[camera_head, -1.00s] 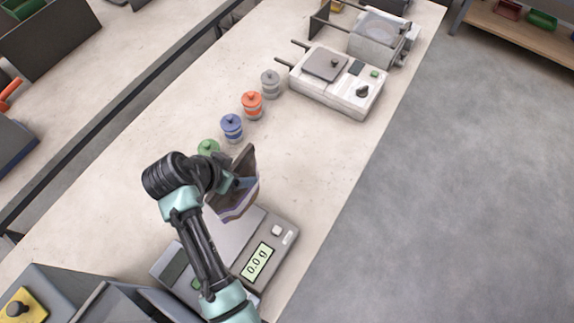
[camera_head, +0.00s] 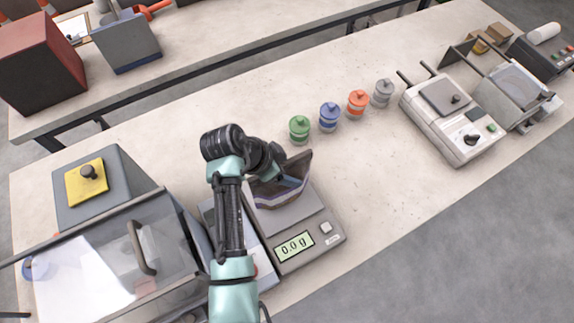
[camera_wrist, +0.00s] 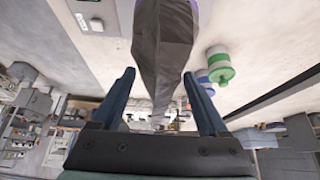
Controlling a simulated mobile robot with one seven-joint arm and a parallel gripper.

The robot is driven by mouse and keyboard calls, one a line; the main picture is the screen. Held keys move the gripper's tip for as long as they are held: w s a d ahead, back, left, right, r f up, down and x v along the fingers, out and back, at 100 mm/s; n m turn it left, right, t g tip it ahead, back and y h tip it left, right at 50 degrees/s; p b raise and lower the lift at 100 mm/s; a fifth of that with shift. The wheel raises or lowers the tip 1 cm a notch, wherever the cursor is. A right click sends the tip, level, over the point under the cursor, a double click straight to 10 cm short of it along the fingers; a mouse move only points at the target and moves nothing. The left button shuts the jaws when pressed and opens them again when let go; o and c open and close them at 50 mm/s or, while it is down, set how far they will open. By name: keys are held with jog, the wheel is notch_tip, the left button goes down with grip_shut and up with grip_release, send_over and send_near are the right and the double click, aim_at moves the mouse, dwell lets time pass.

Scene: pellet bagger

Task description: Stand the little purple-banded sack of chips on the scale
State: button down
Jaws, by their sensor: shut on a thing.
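The sack of chips (camera_head: 286,190) is dark grey-brown with a pale purple band along its lower part. My gripper (camera_head: 268,172) is shut on it. The sack looks tilted, over the far part of the grey pan of the scale (camera_head: 334,240). The scale's display reads 0.0 g, and I cannot see contact between sack and pan. My arm hides part of the scale's left side.
Lidded jars in green (camera_head: 299,129), blue (camera_head: 329,117), orange (camera_head: 357,103) and grey (camera_head: 383,93) stand in a row behind the scale. A clear-fronted box with a handle (camera_head: 140,247) stands left. A white device (camera_head: 455,120) stands right. Bench is clear between scale and device.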

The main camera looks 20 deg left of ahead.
jog(key=shift+f, duration=0.2)
dwell(0.3)
jog(key=shift+f+b, duration=0.4)
jog(key=shift+c, duration=0.8)
grip_release()
jog(key=shift+r, duration=0.1)
jog(key=shift+o, duration=0.8)
jog(key=b+v, duration=0.2)
jog(key=v, duration=1.1)
